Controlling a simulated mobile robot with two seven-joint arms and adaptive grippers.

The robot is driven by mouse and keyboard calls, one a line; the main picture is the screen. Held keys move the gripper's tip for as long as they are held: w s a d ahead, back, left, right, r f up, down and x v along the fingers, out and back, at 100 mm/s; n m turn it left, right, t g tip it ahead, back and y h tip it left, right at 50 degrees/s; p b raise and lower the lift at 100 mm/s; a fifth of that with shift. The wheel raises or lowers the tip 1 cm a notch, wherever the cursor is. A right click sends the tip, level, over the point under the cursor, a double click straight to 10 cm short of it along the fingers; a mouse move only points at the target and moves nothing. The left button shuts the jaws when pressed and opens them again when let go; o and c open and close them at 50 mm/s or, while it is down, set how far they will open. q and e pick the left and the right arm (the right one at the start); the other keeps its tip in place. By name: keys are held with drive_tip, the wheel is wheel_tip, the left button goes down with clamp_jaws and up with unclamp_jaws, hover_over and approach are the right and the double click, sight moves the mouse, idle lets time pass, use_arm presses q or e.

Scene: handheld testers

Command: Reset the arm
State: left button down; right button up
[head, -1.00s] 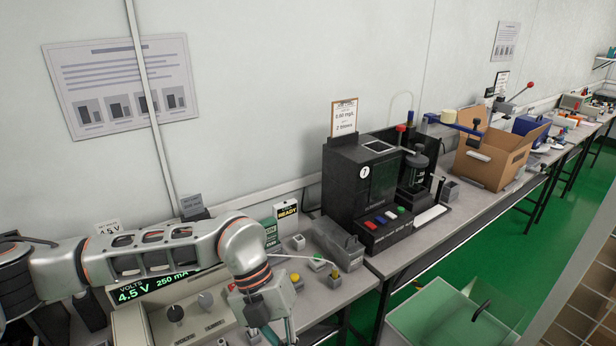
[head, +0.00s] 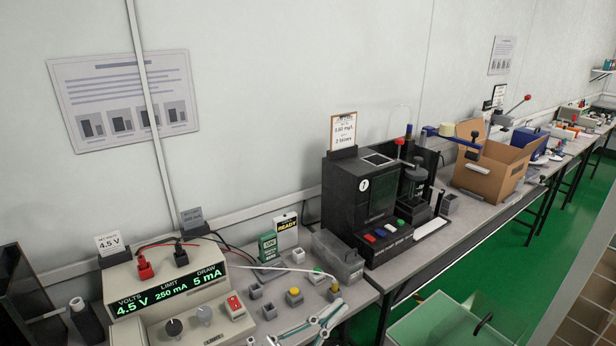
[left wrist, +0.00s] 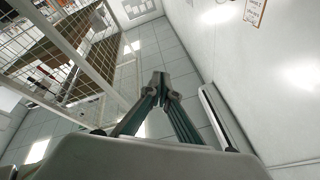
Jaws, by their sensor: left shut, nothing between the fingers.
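My left gripper (head: 328,314) shows at the bottom edge of the head view, only its fingers in sight, in front of the bench with the small tester parts. In the left wrist view the two fingertips (left wrist: 161,84) meet with nothing between them. The rest of the left arm is out of the head view. My right gripper is in neither view. The bench power supply (head: 185,290) stands at lower left. Its display reads 4.5 V, 250 mA limit, 5 mA draw. A red and a black lead are plugged into its top.
A black test machine (head: 345,190) stands on the bench at centre, with an open cardboard box (head: 490,175) beyond it. Small blocks with coloured buttons, including a yellow one (head: 294,297), lie near the fingers.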

use_arm(q)
drive_tip(key=s+a+f+n+t+y, duration=0.1)
drive_tip(key=a+f+n+y, duration=0.5)
drive_tip(key=f, duration=0.3)
drive_tip(key=a+f+n+t+y, duration=0.1)
drive_tip(key=a+f+n+y, duration=0.35)
drive_tip(key=a+f, duration=0.5)
drive_tip(key=s+a+f+n+g+y, duration=0.1)
drive_tip(key=s+a+f+g+y, duration=0.1)
drive_tip(key=s+a+f, duration=0.2)
drive_tip(key=s+a+f+n+g+y, duration=0.1)
drive_tip(key=s+a+f, duration=0.4)
drive_tip(key=f, duration=0.5)
drive_tip(key=shift+s+g+y, duration=0.6)
drive_tip(key=shift+s+y, duration=0.15)
drive_tip(key=shift+s, duration=0.3)
drive_tip(key=shift+a+r, duration=0.1)
